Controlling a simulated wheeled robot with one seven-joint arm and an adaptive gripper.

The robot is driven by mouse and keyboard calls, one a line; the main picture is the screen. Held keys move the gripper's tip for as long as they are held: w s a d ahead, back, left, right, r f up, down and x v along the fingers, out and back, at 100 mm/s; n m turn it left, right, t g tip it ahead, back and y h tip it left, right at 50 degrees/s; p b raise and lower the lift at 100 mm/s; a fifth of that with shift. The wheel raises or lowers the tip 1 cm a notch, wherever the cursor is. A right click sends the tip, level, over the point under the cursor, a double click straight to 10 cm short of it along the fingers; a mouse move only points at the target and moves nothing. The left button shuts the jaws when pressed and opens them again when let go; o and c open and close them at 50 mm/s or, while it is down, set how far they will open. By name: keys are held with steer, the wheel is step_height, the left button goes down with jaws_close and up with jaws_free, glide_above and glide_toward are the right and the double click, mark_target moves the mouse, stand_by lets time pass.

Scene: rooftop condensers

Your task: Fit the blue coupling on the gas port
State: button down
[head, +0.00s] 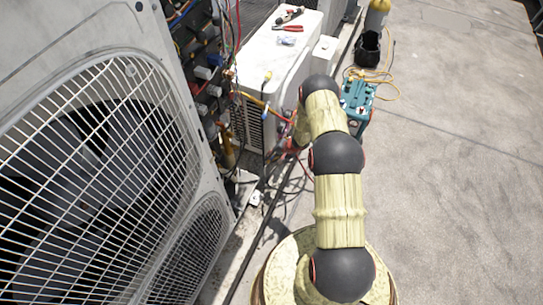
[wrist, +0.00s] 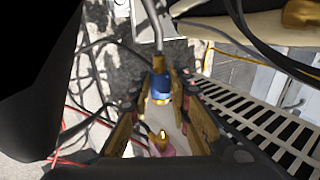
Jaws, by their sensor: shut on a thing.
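In the wrist view, my gripper (wrist: 162,88) is shut on the blue coupling (wrist: 160,86), which sits between the fingertips. A brass-coloured band shows on the coupling's near side, and a grey hose (wrist: 157,35) runs from its far side. A small brass fitting (wrist: 162,138) with a pinkish base shows between the fingers, nearer the palm in the picture. I cannot tell whether it is the gas port or how far it is from the coupling. In the head view, my arm hides most of the gripper and the coupling.
A large fan unit (head: 30,60) fills the left. A smaller white condenser (head: 283,65) bears pliers (head: 289,15) and a red-handled tool (head: 287,28). A teal gauge set (head: 357,97), black bucket (head: 367,52) and yellow cylinder (head: 377,16) stand behind my arm. The right floor is clear.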

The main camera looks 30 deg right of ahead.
steer(key=w+d, duration=0.1)
steer(key=d, duration=0.1)
steer(key=w+d+b, duration=0.1)
steer(key=w, duration=0.1)
steer(key=shift+d, duration=0.4)
steer(key=shift+s, duration=0.1)
stand_by(0.3)
steer(key=shift+w+d+r, duration=0.1)
steer(key=shift+w+d, duration=0.8)
steer(key=shift+d, duration=0.2)
stand_by(2.3)
steer(key=c, duration=2)
jaws_free()
steer(key=o, duration=0.4)
steer(key=shift+s+a, duration=0.1)
